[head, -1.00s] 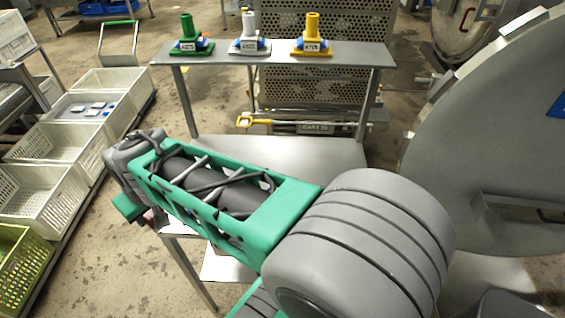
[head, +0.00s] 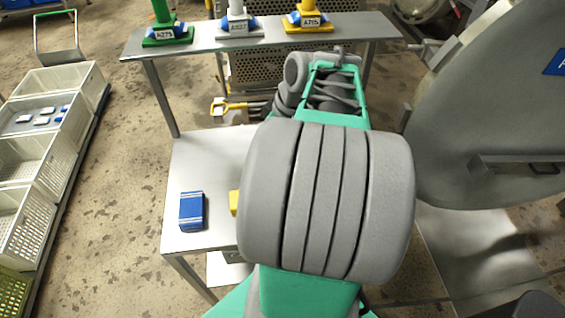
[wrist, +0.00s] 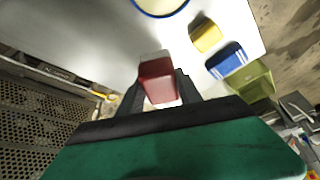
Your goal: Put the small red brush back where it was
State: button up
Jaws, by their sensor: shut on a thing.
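The small red brush (wrist: 158,82) shows in the wrist view as a red block with a paler end. My gripper (wrist: 160,88) is shut on it, with one dark finger on each side. The brush is over a pale grey tabletop (wrist: 95,35); its height above that surface is hard to judge. In the head view my own arm hides the gripper and the brush. No marked place for the brush can be made out.
A blue-and-white pack (head: 191,211) lies on the lower steel table (head: 205,160); a yellow block (wrist: 205,36) is beside it. Green (head: 167,38), white (head: 239,27) and yellow (head: 307,22) labelled stands are on the raised shelf (head: 205,48).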

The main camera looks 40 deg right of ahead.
jog(key=s+d+n+y, duration=0.1)
jog(key=s+d+n, duration=0.2)
jog(key=s+d, duration=0.7)
jog(key=w+f, duration=0.3)
jog(key=w, duration=0.1)
jog(key=w+a+f, duration=0.1)
jog(key=w+f, duration=0.2)
jog(key=w, duration=0.1)
jog(key=w+a+f+p, duration=0.1)
jog(key=w+f, duration=0.2)
jog(key=w, duration=0.1)
jog(key=shift+w+f, duration=0.3)
notch_tip(320, 180, down, 3)
jog(key=shift+w+d+r+p, duration=0.1)
jog(key=shift+p, duration=0.25)
jog(key=shift+f, duration=0.35)
jog(key=o, duration=1.2)
